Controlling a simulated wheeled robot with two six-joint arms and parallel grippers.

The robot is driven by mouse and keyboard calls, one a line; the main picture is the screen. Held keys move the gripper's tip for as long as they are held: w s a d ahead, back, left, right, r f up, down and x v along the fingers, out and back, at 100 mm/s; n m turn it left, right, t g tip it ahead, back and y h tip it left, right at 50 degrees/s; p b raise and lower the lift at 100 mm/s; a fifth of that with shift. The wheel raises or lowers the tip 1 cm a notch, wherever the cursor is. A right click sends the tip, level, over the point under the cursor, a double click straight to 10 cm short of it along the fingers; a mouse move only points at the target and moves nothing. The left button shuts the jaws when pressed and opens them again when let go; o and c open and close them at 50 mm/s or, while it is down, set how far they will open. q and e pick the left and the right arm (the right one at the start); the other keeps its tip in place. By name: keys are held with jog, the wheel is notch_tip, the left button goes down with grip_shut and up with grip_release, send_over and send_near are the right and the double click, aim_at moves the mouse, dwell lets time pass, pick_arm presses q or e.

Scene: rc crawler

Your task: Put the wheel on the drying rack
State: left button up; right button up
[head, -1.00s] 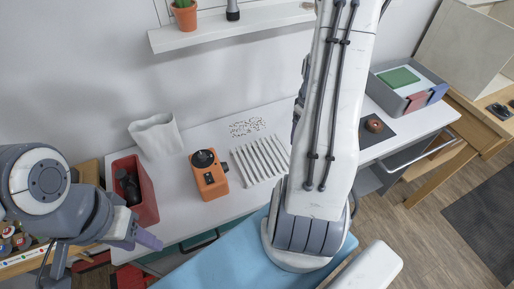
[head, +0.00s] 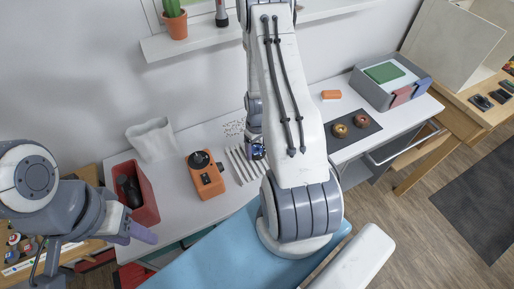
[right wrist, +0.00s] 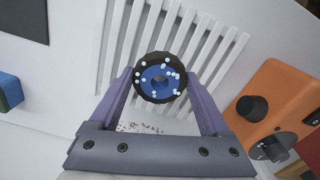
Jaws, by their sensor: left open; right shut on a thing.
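My right gripper (right wrist: 160,95) is shut on the wheel (right wrist: 160,80), which has a black tyre and a blue hub with white dots. The drying rack (right wrist: 118,50), a row of white slats, lies behind the wheel in the right wrist view. In the head view the wheel (head: 257,151) shows at the right edge of the rack (head: 238,164). My right arm hides part of the rack there. I cannot tell whether the wheel touches the slats. My left gripper (head: 146,236) is open and empty, in front of the table at the left.
An orange device (head: 206,180) with a black knob stands left of the rack. A red bin (head: 143,204) and a white vase-like container (head: 153,140) are further left. A dark mat (head: 352,139) holds two brown round things. A grey tray (head: 372,92) stands at the back right. White bits (head: 234,128) lie behind the rack.

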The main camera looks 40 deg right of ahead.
jog(key=shift+f, duration=0.45)
jog(key=shift+f, duration=0.1)
jog(key=shift+f, duration=0.15)
jog(key=o, duration=1.2)
jog(key=shift+c, duration=0.2)
